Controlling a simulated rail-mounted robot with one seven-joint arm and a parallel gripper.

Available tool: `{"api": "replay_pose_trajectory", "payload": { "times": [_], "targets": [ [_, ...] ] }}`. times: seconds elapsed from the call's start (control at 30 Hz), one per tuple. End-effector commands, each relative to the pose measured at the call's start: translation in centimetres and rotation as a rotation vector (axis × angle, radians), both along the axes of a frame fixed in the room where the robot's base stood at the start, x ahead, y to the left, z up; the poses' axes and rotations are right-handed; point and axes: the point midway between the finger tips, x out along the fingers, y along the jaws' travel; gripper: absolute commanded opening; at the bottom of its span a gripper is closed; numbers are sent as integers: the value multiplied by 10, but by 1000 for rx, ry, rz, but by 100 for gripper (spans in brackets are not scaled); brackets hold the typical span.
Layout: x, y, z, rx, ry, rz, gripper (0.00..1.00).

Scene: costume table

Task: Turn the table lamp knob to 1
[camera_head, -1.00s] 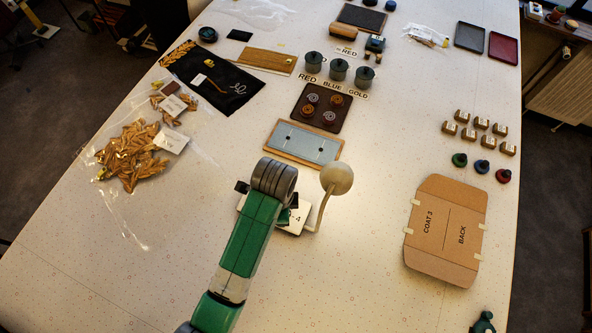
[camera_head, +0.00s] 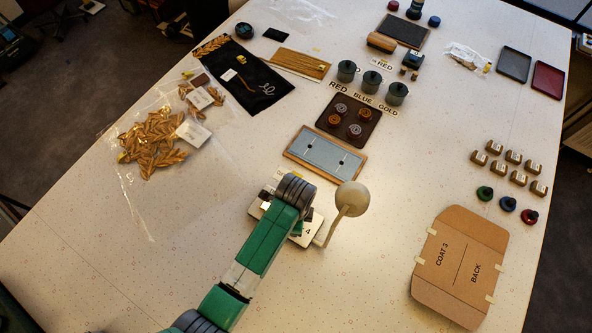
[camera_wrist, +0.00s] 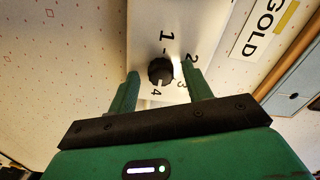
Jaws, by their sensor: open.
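The table lamp has a round cream head (camera_head: 352,198) on a bent stem, above a pale base plate (camera_head: 308,236) partly covered by my arm. In the wrist view the white base plate (camera_wrist: 201,29) shows the printed numbers 1, 2, 3 and 4 around a dark round knob (camera_wrist: 160,70). My gripper (camera_wrist: 160,75) is open, with one green finger on each side of the knob. I cannot tell whether either finger touches it. A light mark shows on the knob's side toward 4, but its setting is not certain. In the head view the knob is hidden.
A blue-grey board (camera_head: 325,153) lies just behind the lamp, with a dark tray of spools (camera_head: 371,108) beyond it. A bag of gold leaves (camera_head: 150,140) lies at left, and a cardboard piece (camera_head: 462,262) at right. The table between lamp and cardboard is clear.

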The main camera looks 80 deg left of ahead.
Motion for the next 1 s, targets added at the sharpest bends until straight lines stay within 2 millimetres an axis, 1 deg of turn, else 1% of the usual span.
{"api": "replay_pose_trajectory", "payload": {
  "times": [0.1, 0.13, 0.33, 0.53, 0.67, 0.87, 1.0],
  "targets": [
    [0, 0, 0, 0, 0, 0, 50],
    [0, 0, 0, 0, 0, 0, 46],
    [0, 0, 0, 0, 0, 0, 7],
    [0, 0, 1, 0, 0, 8, 5],
    [1, 0, 3, 0, 0, 43, 5],
    [1, -1, 5, -1, 1, 166, 6],
    [1, -1, 5, -1, 1, 292, 5]
  ]
}}
